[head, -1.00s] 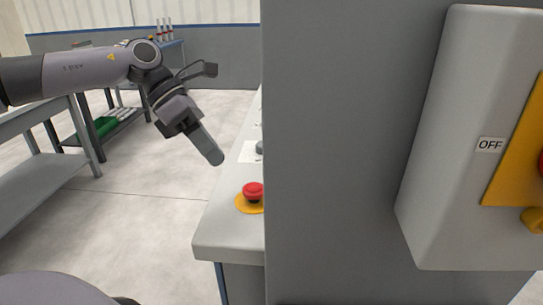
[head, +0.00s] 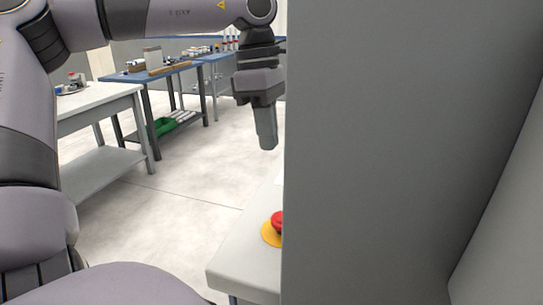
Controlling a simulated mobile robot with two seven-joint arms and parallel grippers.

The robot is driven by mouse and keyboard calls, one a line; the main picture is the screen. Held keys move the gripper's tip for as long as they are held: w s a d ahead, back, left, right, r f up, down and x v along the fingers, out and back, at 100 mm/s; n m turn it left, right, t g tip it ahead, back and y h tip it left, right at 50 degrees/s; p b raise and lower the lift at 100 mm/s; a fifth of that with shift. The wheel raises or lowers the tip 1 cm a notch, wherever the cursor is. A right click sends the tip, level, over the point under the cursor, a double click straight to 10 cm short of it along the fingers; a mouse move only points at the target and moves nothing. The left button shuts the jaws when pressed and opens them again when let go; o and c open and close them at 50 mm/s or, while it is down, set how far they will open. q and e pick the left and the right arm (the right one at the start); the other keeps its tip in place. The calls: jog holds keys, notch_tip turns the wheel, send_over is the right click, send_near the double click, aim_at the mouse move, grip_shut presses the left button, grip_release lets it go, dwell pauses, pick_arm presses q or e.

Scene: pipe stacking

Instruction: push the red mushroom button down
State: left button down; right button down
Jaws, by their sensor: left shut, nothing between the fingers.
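The red mushroom button (head: 277,222) sits on a yellow round base (head: 268,235) on the pale bench (head: 240,262). The grey panel covers its right part. My left gripper (head: 268,146) points down, shut and empty. In the picture it is above the button and clearly apart from it. My right gripper is not in view.
A large grey panel (head: 390,130) fills the right half and hides most of the bench. A white table (head: 95,105) stands at the left. Blue-topped tables (head: 165,72) with small items stand behind.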

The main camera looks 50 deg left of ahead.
aim_at(278, 212)
pick_arm(q)
jog(key=f, duration=0.4)
jog(key=d+f, duration=0.1)
jog(key=f, duration=0.3)
jog(key=d+f, duration=0.1)
jog(key=f, duration=0.3)
jog(key=shift+w+f, duration=0.1)
jog(key=shift+f, duration=0.15)
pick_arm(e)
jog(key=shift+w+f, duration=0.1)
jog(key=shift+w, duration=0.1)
pick_arm(q)
jog(key=shift+b, duration=0.35)
